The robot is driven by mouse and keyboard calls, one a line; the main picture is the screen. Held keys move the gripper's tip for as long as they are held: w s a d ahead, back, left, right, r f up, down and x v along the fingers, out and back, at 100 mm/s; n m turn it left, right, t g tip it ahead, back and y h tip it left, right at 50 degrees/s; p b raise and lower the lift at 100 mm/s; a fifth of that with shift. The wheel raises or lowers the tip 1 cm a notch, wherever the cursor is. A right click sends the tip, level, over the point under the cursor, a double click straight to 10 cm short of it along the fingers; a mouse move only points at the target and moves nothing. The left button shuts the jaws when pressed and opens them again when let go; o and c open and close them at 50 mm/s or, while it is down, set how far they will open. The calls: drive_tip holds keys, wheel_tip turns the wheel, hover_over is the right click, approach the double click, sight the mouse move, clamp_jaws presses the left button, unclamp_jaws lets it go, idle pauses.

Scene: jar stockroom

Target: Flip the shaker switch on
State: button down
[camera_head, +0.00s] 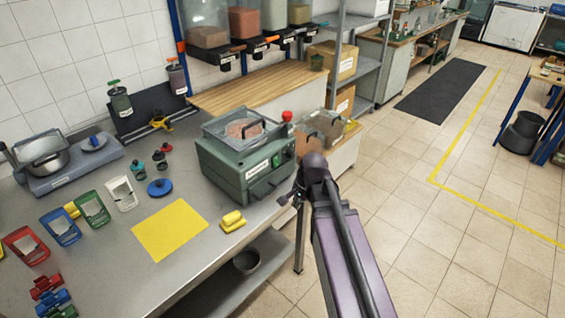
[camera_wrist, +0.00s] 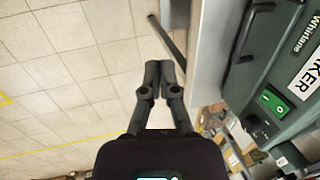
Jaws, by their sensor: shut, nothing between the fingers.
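The shaker (camera_head: 240,172) is a dark green box with a clear lidded tray on top, standing on the steel bench. Its front faces my arm. In the wrist view its front panel (camera_wrist: 285,65) fills the right side, with a white label ending in "KER". The switch (camera_wrist: 272,102) is a bright green rocker with white marks, below the label; I cannot tell which side is pressed. My gripper (camera_wrist: 160,70) is shut and empty, in front of the shaker and apart from it, left of the switch in the wrist view.
A red knob (camera_head: 287,116) stands behind the shaker, beside a clear bin (camera_head: 322,128). A yellow sponge (camera_head: 232,221) and yellow mat (camera_head: 170,230) lie on the bench (camera_head: 120,265) to the left. The tiled floor (camera_head: 430,220) on the right is open.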

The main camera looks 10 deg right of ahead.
sight(276, 161)
drive_tip(key=w+d+r+m+t+y+p, duration=0.1)
drive_tip(key=w+r+m, duration=0.3)
drive_tip(key=m, duration=0.5)
drive_tip(key=w+d+r+m+t+y+p, duration=0.1)
drive_tip(key=w+d+r+m+t+p, duration=0.2)
drive_tip(key=w+m, duration=0.6)
drive_tip(key=shift+d+r, duration=0.35)
drive_tip(key=shift+d, duration=0.15)
drive_tip(key=shift+f, duration=0.15)
drive_tip(key=shift+w+a+r+b+x, duration=0.3)
drive_tip(key=shift+b+x, duration=1.1)
drive_tip(key=shift+x, duration=0.7)
drive_tip(key=shift+w+a+r+b+x, duration=0.3)
drive_tip(key=shift+b+x, duration=1.15)
drive_tip(key=shift+x, duration=0.65)
drive_tip(key=shift+w+a+r+b+x, duration=0.3)
drive_tip(key=shift+b+x, duration=1.1)
drive_tip(key=shift+x, duration=0.7)
